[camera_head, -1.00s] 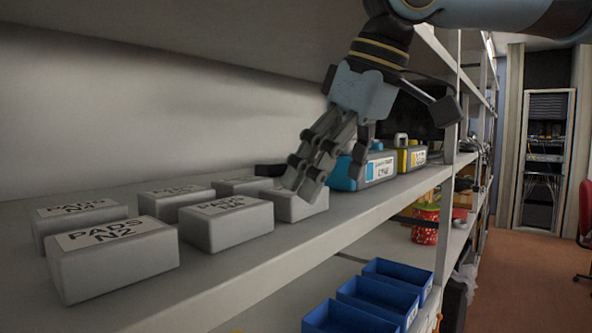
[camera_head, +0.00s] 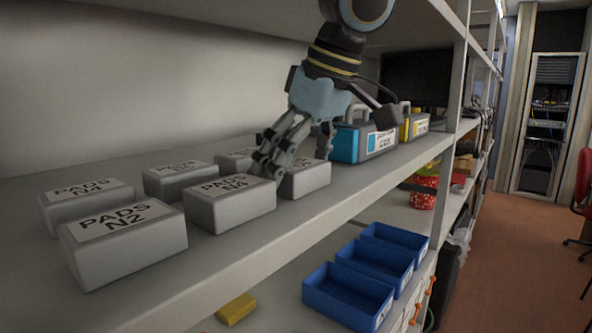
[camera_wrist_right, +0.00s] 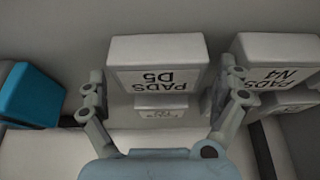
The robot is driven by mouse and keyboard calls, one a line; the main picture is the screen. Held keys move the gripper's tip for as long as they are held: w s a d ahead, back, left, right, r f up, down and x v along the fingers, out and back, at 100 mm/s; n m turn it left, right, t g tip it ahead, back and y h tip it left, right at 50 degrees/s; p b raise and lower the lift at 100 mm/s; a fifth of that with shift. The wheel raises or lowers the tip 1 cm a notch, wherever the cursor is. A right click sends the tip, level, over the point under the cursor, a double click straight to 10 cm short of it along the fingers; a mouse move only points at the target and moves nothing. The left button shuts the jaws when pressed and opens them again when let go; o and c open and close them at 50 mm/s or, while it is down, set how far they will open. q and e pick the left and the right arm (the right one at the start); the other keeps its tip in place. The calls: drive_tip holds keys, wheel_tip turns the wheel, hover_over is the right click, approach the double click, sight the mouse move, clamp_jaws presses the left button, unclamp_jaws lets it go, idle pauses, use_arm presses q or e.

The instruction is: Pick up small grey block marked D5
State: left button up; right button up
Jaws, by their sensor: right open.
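The small grey block marked PADS D5 (camera_wrist_right: 155,50) is in the upper middle of the right wrist view, its label readable upside down. In the head view it is the grey block (camera_head: 308,179) at the right end of the front row, its top partly covered by my fingers. My right gripper (camera_head: 293,153) reaches down over it from above. In the wrist view the right gripper (camera_wrist_right: 162,94) is open, with one finger on each side of the block; contact cannot be told. My left gripper is out of view.
Grey blocks marked N4 (camera_head: 231,207) and N2 (camera_head: 124,244) stand to the left, with more behind. A blue cartridge (camera_head: 345,143) and a yellow one (camera_head: 419,126) stand to the right. Blue bins (camera_head: 347,297) sit on the shelf below.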

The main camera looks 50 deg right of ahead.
drive_tip(key=shift+d+f, duration=0.1)
drive_tip(key=shift+f, duration=0.1)
drive_tip(key=shift+c, duration=0.4)
drive_tip(key=shift+c, duration=1.1)
drive_tip(key=c, duration=0.8)
drive_tip(key=shift+r, duration=0.2)
